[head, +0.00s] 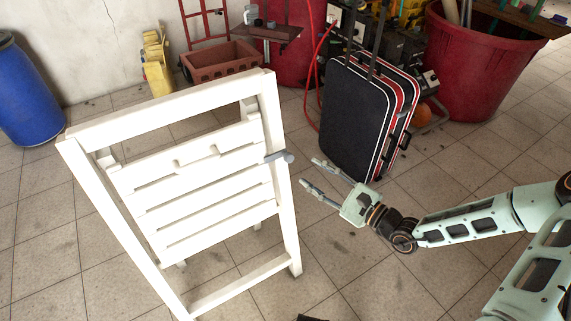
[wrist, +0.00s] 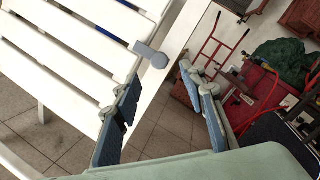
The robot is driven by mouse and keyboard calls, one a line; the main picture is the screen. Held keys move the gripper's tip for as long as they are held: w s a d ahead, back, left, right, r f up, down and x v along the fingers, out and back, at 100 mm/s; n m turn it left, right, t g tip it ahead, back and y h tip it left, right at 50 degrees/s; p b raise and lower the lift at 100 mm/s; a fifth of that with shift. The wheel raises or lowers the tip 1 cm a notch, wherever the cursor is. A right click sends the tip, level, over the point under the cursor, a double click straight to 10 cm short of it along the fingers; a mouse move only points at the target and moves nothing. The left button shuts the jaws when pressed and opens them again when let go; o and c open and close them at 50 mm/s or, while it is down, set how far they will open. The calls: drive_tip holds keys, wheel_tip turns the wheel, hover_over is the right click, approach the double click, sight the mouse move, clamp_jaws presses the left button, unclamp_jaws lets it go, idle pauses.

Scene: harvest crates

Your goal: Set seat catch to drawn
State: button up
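A white slatted folding chair (head: 92,165) stands on the tiled floor, its seat folded up inside the frame. My gripper (head: 311,172) is open and empty, a little to the right of and below the knob in the head view. In the wrist view my gripper's two fingers (wrist: 161,75) are spread apart, with the knob ahead of the gap and not between them.
A black and red suitcase (head: 357,115) stands close behind my gripper. A red tub (head: 470,70), a blue barrel (head: 27,95), a yellow object (head: 157,65) and a red hand truck with a brown crate (head: 222,65) stand farther back.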

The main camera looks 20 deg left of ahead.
sight(291, 159)
drive_tip(key=b+x, duration=0.2)
drive_tip(key=x, duration=0.7)
drive_tip(key=shift+a, duration=0.2)
clamp_jaws()
